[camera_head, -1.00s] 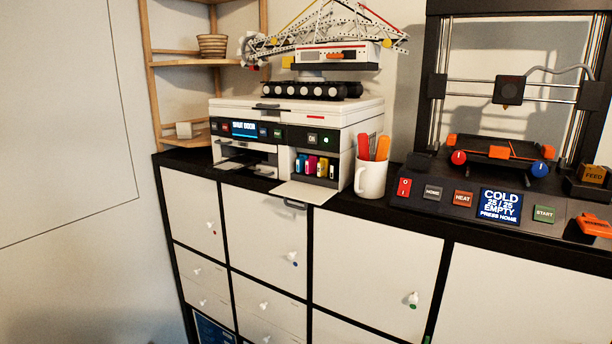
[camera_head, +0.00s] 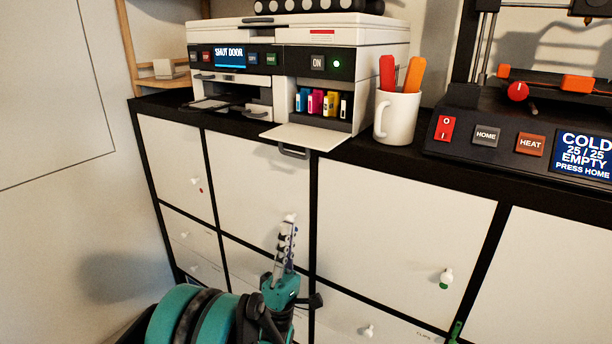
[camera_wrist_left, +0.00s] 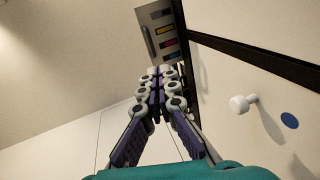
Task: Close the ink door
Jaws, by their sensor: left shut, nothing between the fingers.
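The ink door (camera_head: 306,136) is a white flap on the front right of the printer (camera_head: 306,62). It is folded down and open, sticking out over the cabinet's front edge. Behind it, several coloured ink cartridges (camera_head: 323,103) show in their bay. The printer's screen (camera_head: 230,57) reads "SHUT DOOR". My left gripper (camera_head: 290,224) points up in front of the cabinet, below the ink door and apart from it. It is shut and empty. My right gripper is not in view.
A white mug (camera_head: 397,118) with red and orange handles stands right of the printer. Further right is a 3D printer with buttons and a screen (camera_head: 585,157). Cabinet doors have protruding knobs (camera_head: 446,277). A grey handle (camera_head: 293,152) sits just below the ink door.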

